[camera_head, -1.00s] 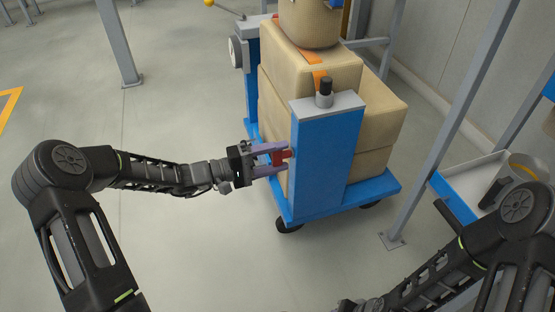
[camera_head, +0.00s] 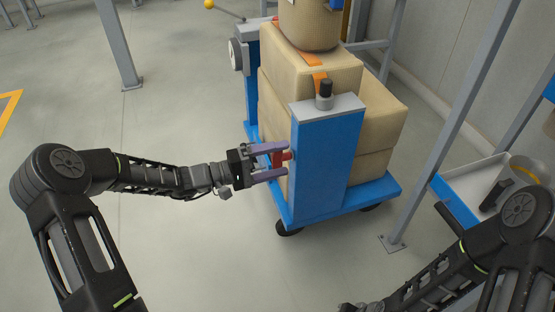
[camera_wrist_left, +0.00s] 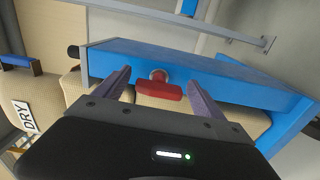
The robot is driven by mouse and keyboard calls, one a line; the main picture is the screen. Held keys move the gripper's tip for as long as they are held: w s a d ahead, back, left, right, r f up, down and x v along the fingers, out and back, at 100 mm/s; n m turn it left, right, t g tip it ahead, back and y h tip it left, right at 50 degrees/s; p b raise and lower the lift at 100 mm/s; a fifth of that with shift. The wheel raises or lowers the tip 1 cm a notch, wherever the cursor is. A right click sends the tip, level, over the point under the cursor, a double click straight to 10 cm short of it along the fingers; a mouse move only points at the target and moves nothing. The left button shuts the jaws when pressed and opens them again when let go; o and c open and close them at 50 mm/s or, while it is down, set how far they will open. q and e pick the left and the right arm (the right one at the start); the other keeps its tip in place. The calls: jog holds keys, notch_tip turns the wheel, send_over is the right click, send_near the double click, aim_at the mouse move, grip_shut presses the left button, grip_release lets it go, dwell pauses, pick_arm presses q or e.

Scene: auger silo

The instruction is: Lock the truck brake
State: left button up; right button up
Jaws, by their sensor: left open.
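The truck (camera_head: 384,190) is a blue flat cart on dark wheels with a blue upright post (camera_head: 326,160). A red brake handle (camera_head: 279,159) sticks out of the post's left side. In the left wrist view the red handle (camera_wrist_left: 158,91) is a short crossbar on a round shaft. My left gripper (camera_head: 270,162) is open, with its purple fingers on either side of the handle. In the wrist view the fingers (camera_wrist_left: 158,92) stand apart from the handle, with gaps on both sides. My right gripper is not in view; only part of that arm shows at lower right.
Stacked tan sacks (camera_head: 330,75) load the truck. A black knob (camera_head: 325,89) tops the post.

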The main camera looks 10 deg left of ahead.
pick_arm(q)
jog(key=p+v, duration=0.2)
jog(key=v, duration=0.5)
jog(key=shift+s+a, duration=0.25)
jog(key=shift+a, duration=0.1)
dwell(0.4)
